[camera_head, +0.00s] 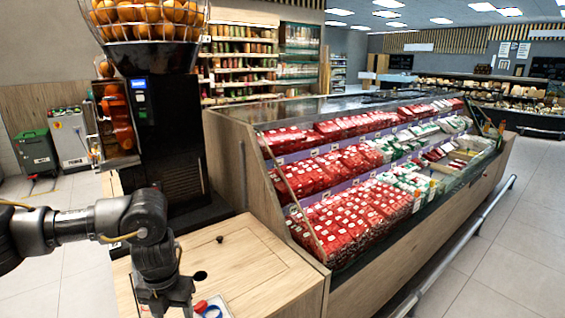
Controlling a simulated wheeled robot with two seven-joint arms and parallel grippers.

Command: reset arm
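My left arm comes in from the left. Its gripper (168,305) points down over the wooden counter at the bottom of the view. The fingertips are at or below the picture's lower edge, so I cannot tell whether they are open or holding anything. A red and white object with a blue part (208,308) lies just right of the gripper, partly cut off by the frame. The black orange juicer (165,130) stands behind the arm, with a basket of oranges (150,14) on top. My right gripper is not in view.
The wooden counter (250,262) has a small black knob and a dark round hole. A refrigerated display case (300,245) with red packages stands to the right, with a metal rail along its front. Stocked shelves (240,62) stand behind. Open tiled floor lies at the right.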

